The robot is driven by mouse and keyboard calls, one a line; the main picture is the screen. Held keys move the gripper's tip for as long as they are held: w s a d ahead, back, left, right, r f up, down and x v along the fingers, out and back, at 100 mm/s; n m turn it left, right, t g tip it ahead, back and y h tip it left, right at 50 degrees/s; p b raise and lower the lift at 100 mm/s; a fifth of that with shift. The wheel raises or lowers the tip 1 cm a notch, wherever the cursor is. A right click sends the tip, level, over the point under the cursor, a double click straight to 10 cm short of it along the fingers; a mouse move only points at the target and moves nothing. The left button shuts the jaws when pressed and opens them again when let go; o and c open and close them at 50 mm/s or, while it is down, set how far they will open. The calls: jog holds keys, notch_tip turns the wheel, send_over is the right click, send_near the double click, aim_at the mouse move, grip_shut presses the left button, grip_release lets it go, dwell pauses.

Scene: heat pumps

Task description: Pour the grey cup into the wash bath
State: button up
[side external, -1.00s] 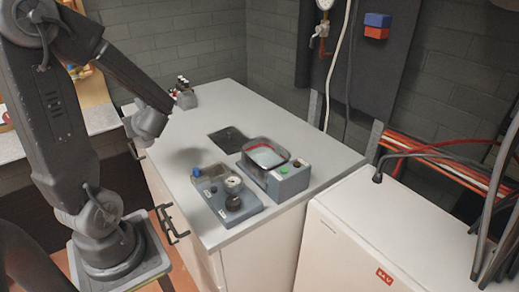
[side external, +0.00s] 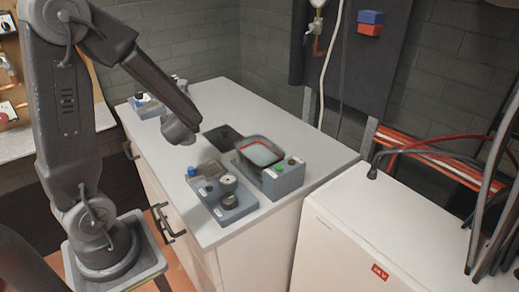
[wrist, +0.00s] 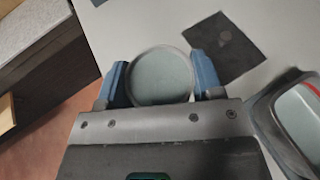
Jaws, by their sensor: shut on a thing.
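My gripper (wrist: 163,80) is shut on the grey cup (wrist: 160,76), with a blue finger on each side of it. The wrist view looks down onto the cup's round top, which shows a flat grey-green surface inside a darker rim. In the side view the arm's end (side external: 181,130) hangs over the bench, left of the wash bath; the cup cannot be made out there. The wash bath (side external: 260,152) is a dark rounded tub with a red line around its pale inside. Part of it also shows at the right of the wrist view (wrist: 262,112), apart from the cup.
A blue-grey unit with green and dark buttons (side external: 288,177) adjoins the bath. A second unit with round knobs (side external: 229,201) stands in front. A dark square plate (side external: 222,138) lies flat behind. Small items (side external: 148,106) stand at the bench's back left.

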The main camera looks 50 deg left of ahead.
jog(key=w+d+f+m+t+h, duration=0.1)
jog(key=w+d+m+t+h, duration=0.1)
jog(key=w+d, duration=0.4)
jog(key=shift+w+f+m+t, duration=0.45)
jog(key=shift+m+t, duration=0.15)
jog(key=shift+m, duration=0.1)
jog(key=shift+d, duration=0.15)
jog(key=shift+w+d+f+m, duration=0.1)
jog(key=shift+w+f+m, duration=0.1)
jog(key=shift+m, duration=0.1)
jog(key=shift+w+d+f+m+g, duration=0.3)
jog(key=shift+w+d+m, duration=0.05)
jog(key=shift+d+m, duration=0.05)
jog(key=shift+w+d+r+m+g+y, duration=0.3)
jog(key=shift+w+d+r+m+y, duration=0.1)
jog(key=shift+w+d+r+m, duration=0.25)
jog(key=shift+w+d+r+m+g+y, duration=0.3)
jog(key=shift+w+d+r+m+y, duration=0.25)
jog(key=shift+r, duration=0.3)
dwell(1.7)
jog(key=shift+w+d+r+m+y, duration=0.1)
jog(key=shift+w+d+m+y, duration=0.15)
jog(key=shift+w+d+m, duration=0.25)
dwell(0.8)
jog(key=shift+w+d+f+m+g+y, duration=0.15)
jog(key=shift+w+f+m+g+y, duration=0.15)
jog(key=shift+f+m, duration=0.3)
dwell(0.8)
